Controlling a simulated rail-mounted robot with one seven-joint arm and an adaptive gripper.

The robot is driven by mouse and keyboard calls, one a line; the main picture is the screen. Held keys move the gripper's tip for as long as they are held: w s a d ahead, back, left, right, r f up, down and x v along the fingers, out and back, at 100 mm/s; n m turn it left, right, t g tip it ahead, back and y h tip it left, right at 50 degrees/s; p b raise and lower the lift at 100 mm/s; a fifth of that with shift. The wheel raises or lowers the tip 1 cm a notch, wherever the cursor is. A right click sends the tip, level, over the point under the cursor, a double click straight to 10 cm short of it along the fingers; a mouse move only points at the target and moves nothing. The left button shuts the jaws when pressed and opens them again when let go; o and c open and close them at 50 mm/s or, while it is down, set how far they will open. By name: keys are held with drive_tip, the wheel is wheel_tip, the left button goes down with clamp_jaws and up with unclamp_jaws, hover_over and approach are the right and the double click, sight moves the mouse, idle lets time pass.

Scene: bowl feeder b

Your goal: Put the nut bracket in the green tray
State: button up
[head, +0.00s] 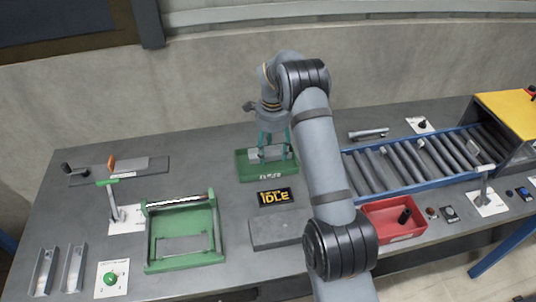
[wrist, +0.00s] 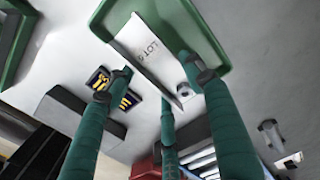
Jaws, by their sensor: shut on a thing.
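The nut bracket (wrist: 150,47) is a pale metal piece with a bent edge, "LOT" lettering and a nut at one end. My gripper (wrist: 158,76) has its teal fingers shut on it in the wrist view. The green tray (wrist: 101,18) lies behind the bracket there, and its rim passes around part of it. In the head view, my gripper (head: 273,146) points down at the green tray (head: 265,175) at the back middle of the table, with the grey bracket (head: 256,155) between the fingers at the tray's opening. I cannot tell whether the bracket touches the tray floor.
An IDLE display (head: 275,197) and a grey block (head: 275,232) stand in front of the tray. A green frame fixture (head: 155,245) is at left, with two metal channels (head: 72,268) beyond it. A roller conveyor (head: 405,168) and red bin (head: 376,229) are at right.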

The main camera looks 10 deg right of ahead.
sight(269, 154)
drive_tip(key=shift+w+a+f, duration=0.4)
drive_tip(key=shift+w+f, duration=0.2)
drive_tip(key=shift+w, duration=0.2)
wheel_tip(269, 154, down, 3)
drive_tip(key=shift+f+p, duration=0.1)
drive_tip(key=shift+p, duration=0.9)
drive_tip(key=shift+f, duration=0.4)
drive_tip(key=shift+f+b, duration=0.25)
drive_tip(key=shift+b, duration=0.1)
drive_tip(key=o, duration=1.4)
drive_tip(key=shift+r, duration=0.1)
drive_tip(key=shift+c, duration=0.2)
wheel_tip(269, 154, up, 12)
drive_tip(key=shift+r+b, duration=0.2)
drive_tip(key=shift+b, duration=0.35)
